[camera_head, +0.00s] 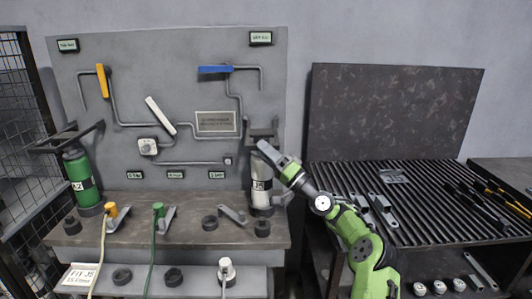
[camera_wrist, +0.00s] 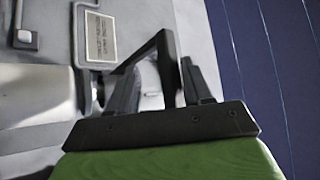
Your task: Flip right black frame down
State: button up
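The right black frame (camera_head: 264,131) is at the top of the white cylinder (camera_head: 260,190) at the right end of the panel, partly hidden behind my gripper (camera_head: 265,149). In the wrist view the frame (camera_wrist: 164,48) is an angled black bar. One leg of it reaches down between the two fingers of my gripper (camera_wrist: 160,80). The fingers stand apart with a gap around the bar; I cannot tell whether either touches it. The left black frame (camera_head: 65,140) sticks out over the green cylinder (camera_head: 76,168).
The grey panel (camera_head: 180,55) carries pipes, a blue handle (camera_head: 215,69), a yellow handle (camera_head: 102,80) and a label plate (camera_head: 215,122). A bench (camera_head: 135,230) below holds fittings and hoses. A ribbed rack (camera_head: 430,215) with brackets lies to the right, beside my arm.

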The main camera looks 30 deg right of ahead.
jog(key=shift+d, duration=0.1)
dwell(0.3)
jog(key=v, duration=1.5)
jog(key=shift+s+f+p, duration=0.2)
jog(key=shift+s+p, duration=0.05)
jog(key=shift+p, duration=0.15)
